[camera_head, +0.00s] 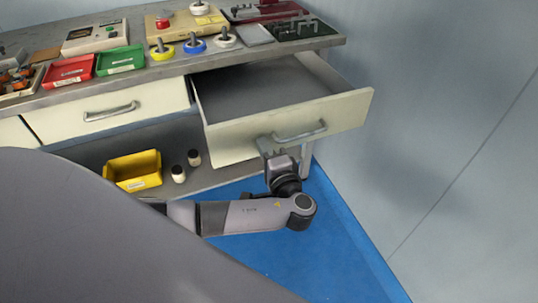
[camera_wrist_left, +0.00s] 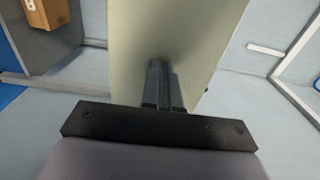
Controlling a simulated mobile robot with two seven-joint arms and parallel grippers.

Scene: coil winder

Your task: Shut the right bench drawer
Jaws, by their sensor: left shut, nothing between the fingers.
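The right bench drawer (camera_head: 345,112) stands pulled out from the bench at the right end, and its inside looks empty. Its cream front carries a grey bar handle (camera_head: 300,132). My left gripper (camera_head: 268,148) is shut and empty, with its fingertips at the lower part of the drawer front, below and left of the handle. In the left wrist view the closed fingers (camera_wrist_left: 163,80) point at a pale panel (camera_wrist_left: 175,30), which looks like the drawer front. I cannot tell whether they touch it. My right gripper is not in view.
The bench top (camera_head: 165,72) holds red (camera_head: 68,70) and green bins (camera_head: 120,60) and several spools. A closed drawer (camera_head: 110,108) is left of the open one. A yellow bin (camera_head: 133,170) and two small jars stand on the lower shelf. A wall (camera_head: 440,110) is close on the right.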

